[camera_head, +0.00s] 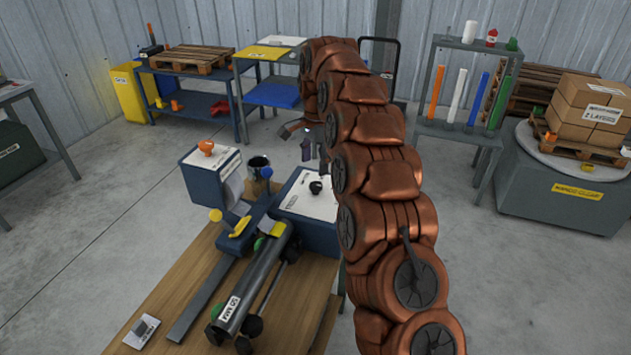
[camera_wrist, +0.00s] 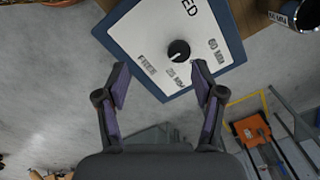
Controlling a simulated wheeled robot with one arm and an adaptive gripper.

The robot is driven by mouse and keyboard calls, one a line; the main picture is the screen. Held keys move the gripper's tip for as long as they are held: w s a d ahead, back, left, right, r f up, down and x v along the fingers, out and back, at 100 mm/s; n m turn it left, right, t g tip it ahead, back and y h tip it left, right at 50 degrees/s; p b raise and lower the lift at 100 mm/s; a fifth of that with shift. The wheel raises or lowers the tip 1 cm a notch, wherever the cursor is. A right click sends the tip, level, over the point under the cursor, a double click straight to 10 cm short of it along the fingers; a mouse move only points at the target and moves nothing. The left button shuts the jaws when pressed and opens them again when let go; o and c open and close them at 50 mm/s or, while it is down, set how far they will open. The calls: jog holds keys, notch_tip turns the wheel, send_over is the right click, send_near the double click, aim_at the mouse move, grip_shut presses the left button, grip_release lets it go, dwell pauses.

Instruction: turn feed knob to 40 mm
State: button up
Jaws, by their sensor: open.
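The feed knob (camera_head: 316,187) is a small black round knob on the white top panel of a blue box (camera_head: 309,226) on the wooden bench. My gripper (camera_wrist: 161,83) is open and empty, apart from the knob. In the head view my gripper (camera_head: 308,143) hangs above and beyond the box, partly hidden by my arm.
A blue machine with an orange knob (camera_head: 206,147), a dark cup (camera_head: 259,167) and a labelled tube (camera_head: 255,285) with clamps stand left of the box. A shelf (camera_head: 474,130) with coloured tubes and a pallet of cartons (camera_head: 589,113) stand behind at right.

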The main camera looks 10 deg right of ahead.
aim_at(316, 185)
jog(key=w+f+m, duration=0.1)
jog(key=w, duration=0.1)
jog(key=w+d+f+m, duration=0.1)
jog(key=w+f, duration=0.1)
jog(key=shift+f, duration=0.1)
jog(key=shift+w+f+p, duration=0.1)
jog(key=shift+f+p, duration=1.35)
jog(key=shift+f, duration=2.35)
jog(key=c, duration=1.1)
jog(key=shift+c, duration=0.2)
